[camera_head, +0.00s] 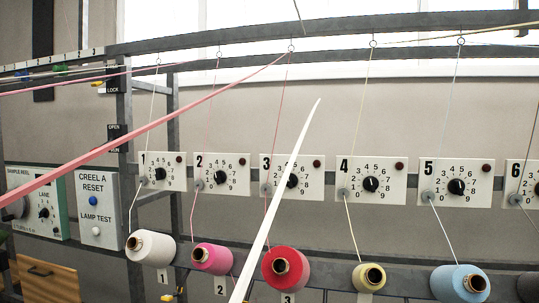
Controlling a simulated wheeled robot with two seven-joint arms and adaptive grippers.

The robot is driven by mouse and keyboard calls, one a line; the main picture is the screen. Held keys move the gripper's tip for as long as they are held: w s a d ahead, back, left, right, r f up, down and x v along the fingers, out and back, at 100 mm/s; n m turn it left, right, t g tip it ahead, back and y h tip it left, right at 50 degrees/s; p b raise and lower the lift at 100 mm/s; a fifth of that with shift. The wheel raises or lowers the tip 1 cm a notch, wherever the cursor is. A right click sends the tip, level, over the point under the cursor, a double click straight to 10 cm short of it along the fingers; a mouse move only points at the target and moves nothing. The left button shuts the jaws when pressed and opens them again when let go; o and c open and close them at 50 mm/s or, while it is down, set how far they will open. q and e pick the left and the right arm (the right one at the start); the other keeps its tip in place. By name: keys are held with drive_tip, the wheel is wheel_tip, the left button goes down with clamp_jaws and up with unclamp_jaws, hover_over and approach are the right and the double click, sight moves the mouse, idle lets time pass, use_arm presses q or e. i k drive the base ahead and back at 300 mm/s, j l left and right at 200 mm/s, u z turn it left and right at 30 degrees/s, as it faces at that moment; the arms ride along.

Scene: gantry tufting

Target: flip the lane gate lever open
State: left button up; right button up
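Neither of my grippers shows in the head view. No part labelled lane gate lever can be made out for certain. A small dark plate (117,136) on the left upright of the rack has the word OPEN above it and a second label, hard to read, below. Higher on that upright is a white LOCK label (109,90), with a small yellow part (98,90) beside it. The position of any lever there is too small to tell. A green-edged sample reel panel (40,228) with a LANE dial stands at the far left.
A creel reset panel (98,208) has a blue button and a white one. Numbered dial plates (372,180) line the rack above several yarn cones, including a red one (284,266). A pink strand (150,127) and a white strand (280,195) cross the near view.

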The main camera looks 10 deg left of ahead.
sight(112, 139)
drive_tip(key=j+u, duration=0.1)
drive_tip(key=u, duration=0.3)
drive_tip(key=j+u, duration=0.1)
drive_tip(key=u, duration=0.3)
drive_tip(key=j+u, duration=0.1)
drive_tip(key=u, duration=0.3)
drive_tip(key=i+j+z, duration=0.15)
drive_tip(key=j, duration=0.2)
drive_tip(key=i+j+z, duration=0.15)
drive_tip(key=j, duration=0.2)
